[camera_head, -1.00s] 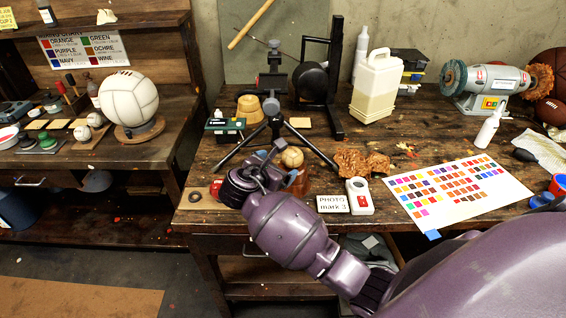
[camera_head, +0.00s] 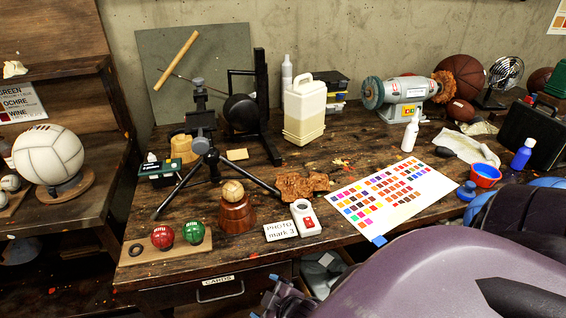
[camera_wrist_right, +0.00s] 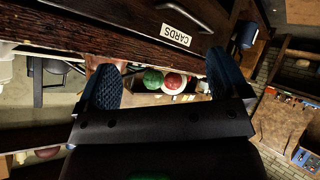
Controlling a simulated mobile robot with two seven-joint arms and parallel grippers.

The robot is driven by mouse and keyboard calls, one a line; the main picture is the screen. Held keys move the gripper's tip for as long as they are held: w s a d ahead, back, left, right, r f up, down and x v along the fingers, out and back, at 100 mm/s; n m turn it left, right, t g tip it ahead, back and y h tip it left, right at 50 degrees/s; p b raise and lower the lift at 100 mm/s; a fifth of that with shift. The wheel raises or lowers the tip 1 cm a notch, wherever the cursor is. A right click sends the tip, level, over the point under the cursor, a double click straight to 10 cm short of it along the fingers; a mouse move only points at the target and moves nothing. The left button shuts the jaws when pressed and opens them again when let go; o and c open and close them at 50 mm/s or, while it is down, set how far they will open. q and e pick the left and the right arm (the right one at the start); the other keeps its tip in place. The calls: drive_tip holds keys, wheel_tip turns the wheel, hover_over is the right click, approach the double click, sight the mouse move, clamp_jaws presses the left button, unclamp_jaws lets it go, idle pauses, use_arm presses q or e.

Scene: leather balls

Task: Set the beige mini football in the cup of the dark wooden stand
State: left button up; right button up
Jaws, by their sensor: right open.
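The beige mini football (camera_head: 233,190) sits on top of the dark wooden stand (camera_head: 236,215), near the table's front edge. It looks seated in the cup, whose inside is hidden under the ball. My right gripper (camera_head: 284,303) is low at the bottom of the head view, in front of the drawer and apart from the ball and stand. In the wrist view my right gripper (camera_wrist_right: 164,82) shows two spread fingers with nothing held between them. My left gripper is not in view.
Red (camera_head: 162,237) and green (camera_head: 194,232) mini balls sit on a board left of the stand. A tripod (camera_head: 203,145) stands behind it. The drawer (camera_head: 220,290) is below.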

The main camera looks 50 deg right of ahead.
drive_tip(key=s+m, duration=0.4)
drive_tip(key=shift+s+d+f+t+y, duration=0.1)
drive_tip(key=shift+s+d+t+y, duration=0.2)
drive_tip(key=shift+d+t, duration=0.1)
drive_tip(key=shift+w, duration=0.1)
drive_tip(key=shift+w+a+f+b, duration=0.1)
drive_tip(key=shift+w+f+b, duration=0.1)
drive_tip(key=shift+b, duration=0.2)
